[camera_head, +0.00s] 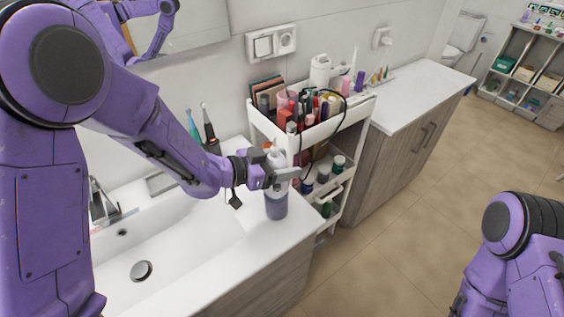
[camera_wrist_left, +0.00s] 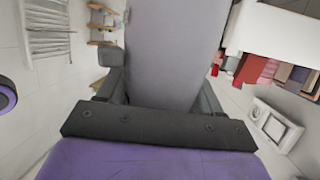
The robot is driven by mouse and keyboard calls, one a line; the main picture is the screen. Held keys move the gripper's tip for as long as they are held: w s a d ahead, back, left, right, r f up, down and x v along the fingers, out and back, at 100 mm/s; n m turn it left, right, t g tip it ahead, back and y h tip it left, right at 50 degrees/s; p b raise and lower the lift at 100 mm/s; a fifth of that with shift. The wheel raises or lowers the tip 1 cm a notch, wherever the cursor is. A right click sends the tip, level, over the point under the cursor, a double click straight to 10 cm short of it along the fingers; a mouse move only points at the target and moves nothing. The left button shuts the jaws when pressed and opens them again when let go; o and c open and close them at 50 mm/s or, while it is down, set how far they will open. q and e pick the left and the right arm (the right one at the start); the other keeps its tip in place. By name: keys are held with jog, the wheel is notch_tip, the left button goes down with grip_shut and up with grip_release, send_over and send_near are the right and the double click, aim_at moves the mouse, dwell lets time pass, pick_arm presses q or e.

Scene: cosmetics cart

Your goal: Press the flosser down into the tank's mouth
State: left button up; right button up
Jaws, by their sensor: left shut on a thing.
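The flosser (camera_head: 275,157) is a slim white body standing upright at the right end of the sink counter. My left gripper (camera_head: 281,176) is shut on it from the left, and its fingers hide part of the body. The tank (camera_head: 276,204), a greyish-purple cup, stands on the counter straight below. The fingers hide much of the join, so I cannot tell how deep the flosser sits in the mouth. In the left wrist view a pale grey surface, seemingly the flosser (camera_wrist_left: 172,45), fills the space between the dark fingers. My right gripper is out of view.
A white cart (camera_head: 335,125) full of cosmetics stands close to the right of the flosser. The sink basin (camera_head: 165,250) lies to the left. Two toothbrushes (camera_head: 207,122) stand behind by the wall. The counter in front of the tank is clear.

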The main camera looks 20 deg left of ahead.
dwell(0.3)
pick_arm(q)
jog(key=shift+f+b, duration=0.85)
jog(key=shift+f, duration=0.4)
jog(key=o, duration=1.2)
jog(key=shift+s+a+r, duration=0.1)
jog(key=shift+s+a, duration=0.15)
jog(key=shift+a, duration=0.05)
jog(key=b+v, duration=0.1)
jog(key=v, duration=0.8)
jog(key=shift+s+a+r+b, duration=0.2)
jog(key=shift+s+b, duration=0.05)
jog(key=shift+b, duration=0.05)
